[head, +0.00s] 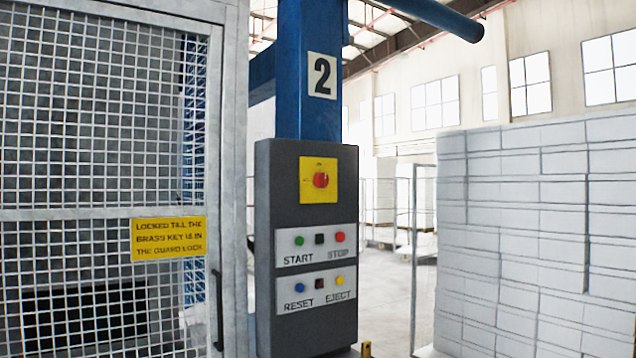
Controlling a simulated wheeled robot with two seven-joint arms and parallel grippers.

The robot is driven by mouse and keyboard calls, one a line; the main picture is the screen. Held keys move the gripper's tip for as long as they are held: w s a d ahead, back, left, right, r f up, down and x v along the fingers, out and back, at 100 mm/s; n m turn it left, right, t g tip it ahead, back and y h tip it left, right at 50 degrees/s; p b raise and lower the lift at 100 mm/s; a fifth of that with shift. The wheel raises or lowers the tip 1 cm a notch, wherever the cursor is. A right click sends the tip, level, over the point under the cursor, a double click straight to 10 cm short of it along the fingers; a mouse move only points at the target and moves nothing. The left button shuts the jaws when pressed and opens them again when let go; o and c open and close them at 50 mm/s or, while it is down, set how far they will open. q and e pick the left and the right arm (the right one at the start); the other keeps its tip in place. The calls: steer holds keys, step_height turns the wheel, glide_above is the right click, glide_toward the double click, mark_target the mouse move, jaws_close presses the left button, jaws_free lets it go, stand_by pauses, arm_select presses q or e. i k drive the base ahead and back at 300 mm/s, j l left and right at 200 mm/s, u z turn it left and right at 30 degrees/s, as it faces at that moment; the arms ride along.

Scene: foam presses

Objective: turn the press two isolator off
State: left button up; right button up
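The press two control box (262,240) is a dark grey upright cabinet in the middle of the head view, below a blue column (300,110) with a "2" plate (322,76). Near its top is a yellow square plate with a red round knob (320,180); whether this is the isolator or a stop button, and its setting, I cannot tell. Below are a START/STOP panel (318,246) with green, black and red buttons and a RESET/EJECT panel (316,290) with blue, dark and yellow buttons. Neither gripper is in view.
A wire mesh guard door (90,120) stands at left, with a yellow sign (169,238) about a brass key and guard lock, and a dark handle (217,310). Stacked white blocks (540,230) fill the right. Open floor (385,290) shows between box and stack.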

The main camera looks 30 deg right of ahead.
mark_target(321, 180)
steer(key=l+z, duration=0.45)
steer(key=i+l+z, duration=0.15)
steer(key=z, duration=0.3)
steer(key=i+l+z, duration=0.1)
steer(key=i+l, duration=0.2)
steer(key=l, duration=0.25)
steer(key=i+l, duration=0.3)
steer(key=l, duration=0.25)
steer(key=i+l+z, duration=0.15)
steer(key=i+l, duration=0.15)
steer(key=l, duration=0.25)
steer(key=i+l+z, duration=0.1)
steer(key=i+l, duration=0.2)
steer(key=l, duration=0.2)
